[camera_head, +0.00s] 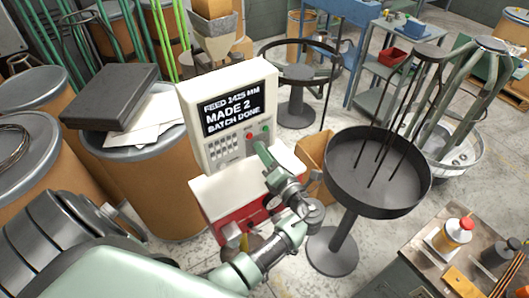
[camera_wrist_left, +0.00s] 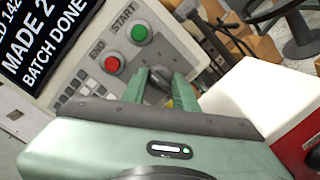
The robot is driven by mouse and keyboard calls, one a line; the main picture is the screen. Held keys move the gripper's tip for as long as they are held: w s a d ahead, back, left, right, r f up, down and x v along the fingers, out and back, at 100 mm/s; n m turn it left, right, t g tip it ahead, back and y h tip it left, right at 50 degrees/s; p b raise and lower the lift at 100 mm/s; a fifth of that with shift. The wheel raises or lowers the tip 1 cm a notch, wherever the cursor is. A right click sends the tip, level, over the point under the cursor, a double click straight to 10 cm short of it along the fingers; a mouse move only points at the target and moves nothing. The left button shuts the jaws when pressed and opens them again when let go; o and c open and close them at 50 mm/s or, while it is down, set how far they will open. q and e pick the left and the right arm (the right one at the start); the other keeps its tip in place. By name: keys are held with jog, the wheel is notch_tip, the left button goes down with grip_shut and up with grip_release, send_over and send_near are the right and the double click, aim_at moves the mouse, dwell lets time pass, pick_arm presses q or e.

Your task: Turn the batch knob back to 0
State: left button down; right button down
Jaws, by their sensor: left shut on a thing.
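The batch knob (camera_wrist_left: 156,92) is a dark grey knob on the pale control panel, below the START and END buttons in the left wrist view. My left gripper (camera_wrist_left: 158,80) has its two green fingers on either side of it and is shut on it. The knob's pointer and scale are covered, so its setting cannot be read. In the head view the left gripper (camera_head: 262,149) reaches the lower right of the control panel (camera_head: 196,108) and hides the knob. The screen (camera_head: 232,109) reads "MADE 2" and "BATCH DONE". My right gripper is not in view.
A red END button (camera_wrist_left: 112,65) and a green START button (camera_wrist_left: 139,33) sit close to the fingers. A round dark tray with upright rods (camera_head: 345,165) stands right of the machine. Drums (camera_head: 165,175) crowd its left side.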

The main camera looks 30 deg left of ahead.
pick_arm(q)
jog(key=shift+f+n+g+y+b, duration=0.15)
jog(key=shift+n+y+b, duration=0.3)
jog(key=shift+n+b, duration=3.15)
jog(key=shift+f+n+g+y+b, duration=0.25)
jog(key=shift+n+b, duration=1.05)
jog(key=shift+n, duration=4.5)
jog(key=shift+r, duration=0.2)
jog(key=shift+y, duration=0.3)
jog(key=c, duration=1.1)
grip_release()
